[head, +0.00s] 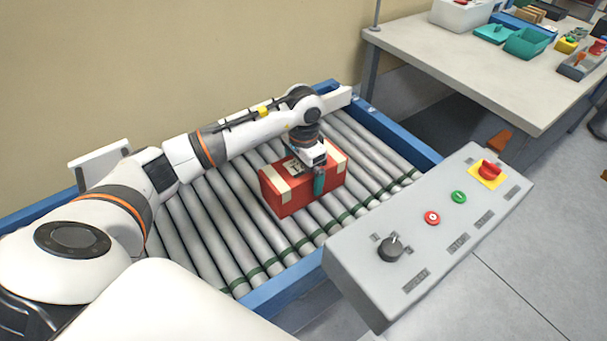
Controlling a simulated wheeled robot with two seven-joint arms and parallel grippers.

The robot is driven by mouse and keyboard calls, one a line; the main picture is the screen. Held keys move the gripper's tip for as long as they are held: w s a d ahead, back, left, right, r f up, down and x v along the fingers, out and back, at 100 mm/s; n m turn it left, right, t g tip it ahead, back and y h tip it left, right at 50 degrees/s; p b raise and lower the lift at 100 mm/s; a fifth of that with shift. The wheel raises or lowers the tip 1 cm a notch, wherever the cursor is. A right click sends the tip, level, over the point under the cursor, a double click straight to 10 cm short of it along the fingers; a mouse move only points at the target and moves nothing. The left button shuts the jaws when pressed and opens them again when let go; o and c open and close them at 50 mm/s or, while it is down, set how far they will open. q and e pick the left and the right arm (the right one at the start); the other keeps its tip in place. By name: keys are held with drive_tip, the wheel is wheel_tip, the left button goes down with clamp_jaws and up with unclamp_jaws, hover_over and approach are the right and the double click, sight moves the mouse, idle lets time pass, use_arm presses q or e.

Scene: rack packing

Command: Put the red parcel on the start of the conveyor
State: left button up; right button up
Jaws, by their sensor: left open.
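The red parcel (291,197), a box with pale tape and a label on top, rests on the grey rollers of the conveyor (226,233). My left gripper (317,180) is at the parcel's right part, pointing down, with a teal finger in front of its near side. The gripper is open; its far finger is hidden, and I cannot tell whether the visible finger touches the parcel. My left arm reaches over the conveyor from the left. My right gripper is not in view.
A grey control box (430,235) with a black knob and red and green buttons stands at the conveyor's near right. Blue rails (400,135) edge the rollers. A workbench (470,60) with teal bins stands at the upper right. A beige wall is behind.

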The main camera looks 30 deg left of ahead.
use_arm(q)
wheel_tip(320, 180, up, 10)
drive_tip(key=shift+r+b, duration=0.15)
drive_tip(key=shift+b, duration=0.2)
idle(0.4)
